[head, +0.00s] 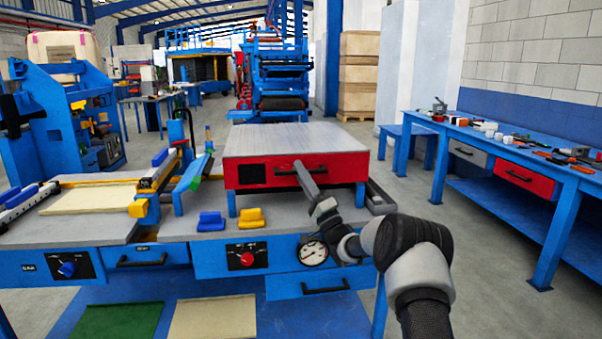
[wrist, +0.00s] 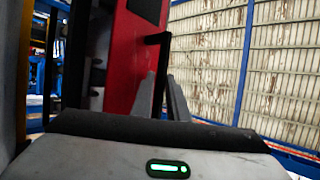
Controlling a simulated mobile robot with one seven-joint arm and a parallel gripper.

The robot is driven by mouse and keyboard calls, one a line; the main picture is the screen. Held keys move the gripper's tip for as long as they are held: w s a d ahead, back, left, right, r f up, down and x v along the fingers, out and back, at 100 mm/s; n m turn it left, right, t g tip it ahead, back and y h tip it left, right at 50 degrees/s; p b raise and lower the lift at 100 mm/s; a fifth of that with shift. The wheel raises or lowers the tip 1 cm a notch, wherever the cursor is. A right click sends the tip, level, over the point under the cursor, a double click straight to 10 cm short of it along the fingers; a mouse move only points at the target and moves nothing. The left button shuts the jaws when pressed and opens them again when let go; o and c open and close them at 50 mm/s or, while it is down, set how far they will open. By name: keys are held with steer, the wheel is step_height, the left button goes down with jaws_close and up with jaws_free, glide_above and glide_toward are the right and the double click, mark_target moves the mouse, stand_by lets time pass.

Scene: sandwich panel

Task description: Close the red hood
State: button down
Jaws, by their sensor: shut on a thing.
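The red hood (head: 290,170) is a low box with a grey top and a red front. It sits level over the blue workbench, with a blue leg showing under its front left. A black bar handle (head: 308,171) runs across its front. My gripper (head: 299,167) reaches the front of the hood and is shut on the handle near its left part. In the wrist view, the two grey fingers (wrist: 163,97) close around the black handle (wrist: 160,65), beside the red front (wrist: 128,50). The fingertips and the gap under the hood are partly hidden.
A yellow block (head: 251,218) and a blue block (head: 211,222) lie on the bench below the hood. A gauge (head: 313,253) and a red knob (head: 247,259) are on the bench front. A tool table (head: 520,160) stands right, with clear floor between.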

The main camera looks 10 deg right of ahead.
steer(key=c, duration=1.8)
jaws_free()
steer(key=shift+f, duration=0.55)
steer(key=p+v, duration=0.2)
steer(key=v, duration=1.5)
steer(key=shift+s+r, duration=0.1)
steer(key=shift+s, duration=0.05)
